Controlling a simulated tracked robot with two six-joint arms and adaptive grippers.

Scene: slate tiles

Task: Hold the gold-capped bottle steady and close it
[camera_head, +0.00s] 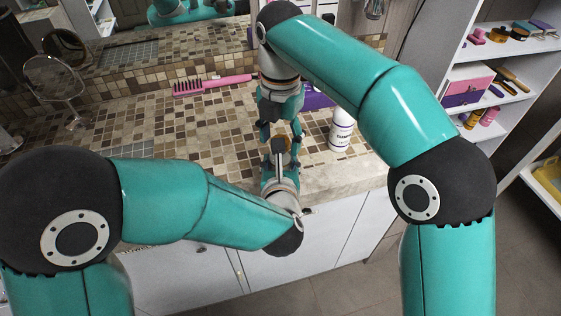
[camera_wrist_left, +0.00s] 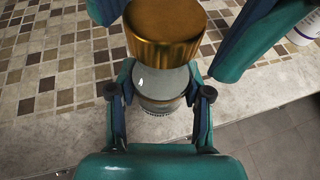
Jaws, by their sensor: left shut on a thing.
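The bottle (camera_wrist_left: 162,82) is clear glass and shows upright in the left wrist view. Its ribbed gold cap (camera_wrist_left: 164,35) is at its top; I cannot tell how tightly it sits. My left gripper (camera_wrist_left: 160,100) is shut on the bottle body, one finger on each side. In the head view my left gripper (camera_head: 281,155) is at the counter's front edge. My right gripper (camera_head: 281,128) comes down from above. Its fingers are on either side of the cap in the left wrist view, with a gap on the right, so it looks open. The bottle is mostly hidden in the head view.
A white bottle (camera_head: 341,130) stands just right of the grippers on the tiled counter (camera_head: 130,145). A round mirror (camera_head: 56,82) stands far left.

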